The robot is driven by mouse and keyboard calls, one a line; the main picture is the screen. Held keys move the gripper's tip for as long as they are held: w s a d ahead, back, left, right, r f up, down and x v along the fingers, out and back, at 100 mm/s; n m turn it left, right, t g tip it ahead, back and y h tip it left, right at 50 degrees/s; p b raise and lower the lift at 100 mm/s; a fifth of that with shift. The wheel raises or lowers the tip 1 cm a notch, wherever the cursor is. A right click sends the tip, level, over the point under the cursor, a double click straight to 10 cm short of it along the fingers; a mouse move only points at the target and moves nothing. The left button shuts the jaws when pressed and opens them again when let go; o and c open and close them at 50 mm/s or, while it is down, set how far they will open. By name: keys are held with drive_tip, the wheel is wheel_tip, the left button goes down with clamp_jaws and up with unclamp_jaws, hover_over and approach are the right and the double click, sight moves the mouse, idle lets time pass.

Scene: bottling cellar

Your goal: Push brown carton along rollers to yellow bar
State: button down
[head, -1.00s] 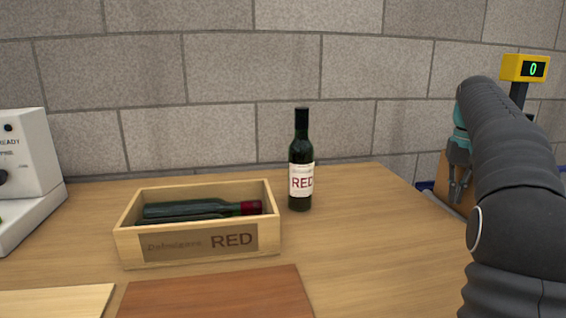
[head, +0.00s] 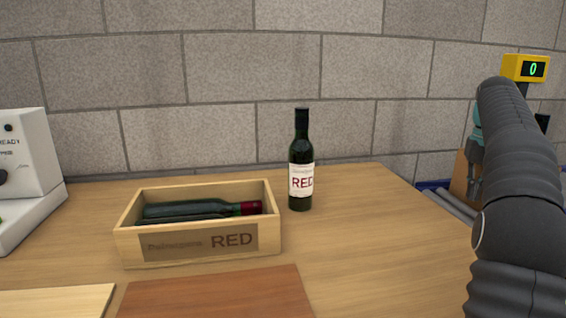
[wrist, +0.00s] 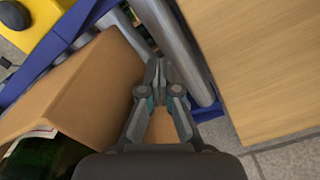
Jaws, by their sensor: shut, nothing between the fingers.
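The brown carton (head: 460,176) stands on the rollers (head: 446,203) at the right of the head view, partly hidden by my arm. In the wrist view the carton (wrist: 98,88) fills the left side, and a bottle and label show at its open lower edge. My gripper (wrist: 157,66) is shut and empty, its fingertips right beside the carton's flat side; I cannot tell for sure whether they touch. The grey rollers (wrist: 178,40) run past the fingertips. A yellow piece (wrist: 28,20) lies at the upper left; I cannot tell whether it is the bar.
Blue rails (wrist: 62,45) edge the rollers. A wooden table (head: 385,240) lies close by, holding a wooden crate (head: 180,245) of bottles and an upright wine bottle (head: 301,180). A yellow counter (head: 525,68) reading 0 stands behind. A white machine (head: 30,165) is at the left.

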drive_tip(key=shift+d, duration=0.3)
